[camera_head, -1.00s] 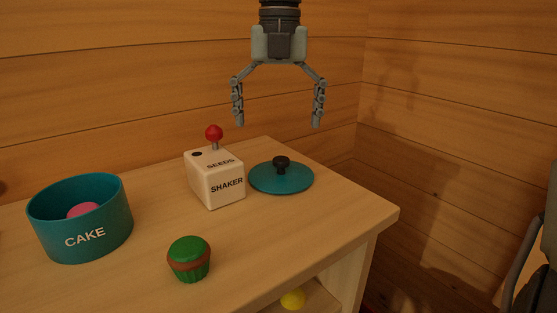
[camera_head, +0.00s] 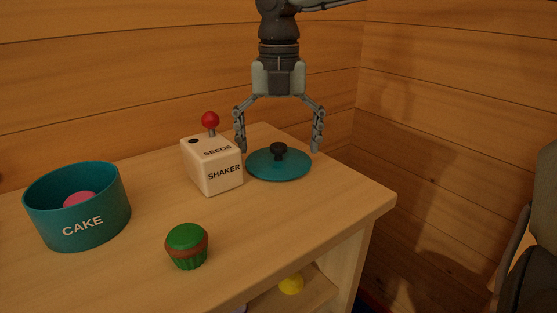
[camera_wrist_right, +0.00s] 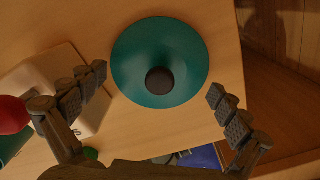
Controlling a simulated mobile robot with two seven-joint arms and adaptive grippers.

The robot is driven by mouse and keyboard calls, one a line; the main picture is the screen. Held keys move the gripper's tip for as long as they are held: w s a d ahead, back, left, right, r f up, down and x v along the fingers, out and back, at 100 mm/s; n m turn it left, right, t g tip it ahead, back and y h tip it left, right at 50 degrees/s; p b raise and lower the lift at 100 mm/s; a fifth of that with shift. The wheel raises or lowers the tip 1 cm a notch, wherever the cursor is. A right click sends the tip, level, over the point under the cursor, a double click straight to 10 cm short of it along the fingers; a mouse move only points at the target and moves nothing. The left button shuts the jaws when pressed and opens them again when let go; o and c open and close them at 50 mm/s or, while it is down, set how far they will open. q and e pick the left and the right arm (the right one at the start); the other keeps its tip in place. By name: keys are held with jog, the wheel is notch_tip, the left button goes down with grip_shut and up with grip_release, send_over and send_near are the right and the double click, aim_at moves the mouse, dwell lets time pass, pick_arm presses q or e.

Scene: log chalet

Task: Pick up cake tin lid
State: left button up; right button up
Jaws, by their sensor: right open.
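The cake tin lid (camera_head: 270,170) is a teal disc with a dark round knob (camera_head: 278,150). It lies knob up on the wooden counter, right of the shaker. My right gripper (camera_head: 279,150) points down over the lid, open and empty, its fingers spread on either side of the knob in the head view. The right wrist view shows the lid (camera_wrist_right: 160,50) between and beyond the open fingertips, with the knob (camera_wrist_right: 160,81) near the middle. The teal cake tin (camera_head: 105,222), marked CAKE, stands at the left with something pink inside. My left gripper is not in view.
A white seeds shaker (camera_head: 212,170) with a red knob stands close beside my right gripper's left finger. A green and brown cupcake (camera_head: 187,246) stands at the front. The counter's right edge is near the lid. A yellow object (camera_head: 291,284) sits on a lower shelf.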

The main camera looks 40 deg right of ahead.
grip_shut()
dwell(0.6)
jog(key=shift+r, duration=0.1)
